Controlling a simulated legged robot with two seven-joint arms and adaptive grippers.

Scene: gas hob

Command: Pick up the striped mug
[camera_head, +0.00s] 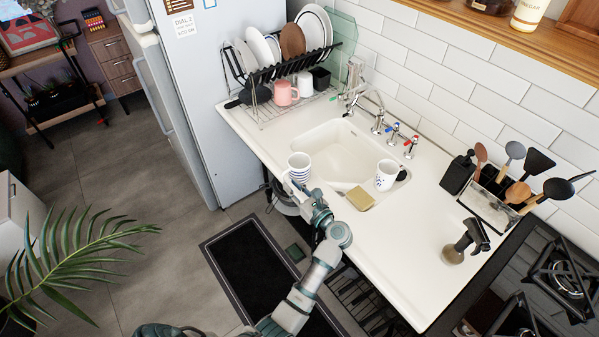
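The striped mug (299,166), white with dark blue stripes, is upright at the front-left edge of the sink (335,142). My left gripper (301,190) is right at the near side of this mug, with the wrist behind it. The fingers are small and partly hidden, so I cannot tell whether they touch or grasp the mug. A second white mug (385,176) with dark marks and a dark handle stands at the right side of the sink. My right gripper is not in view.
A yellowish sponge (360,198) lies near the sink's front edge. A dish rack (285,75) with plates and mugs stands at the back left. Counter (400,250) between is clear.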

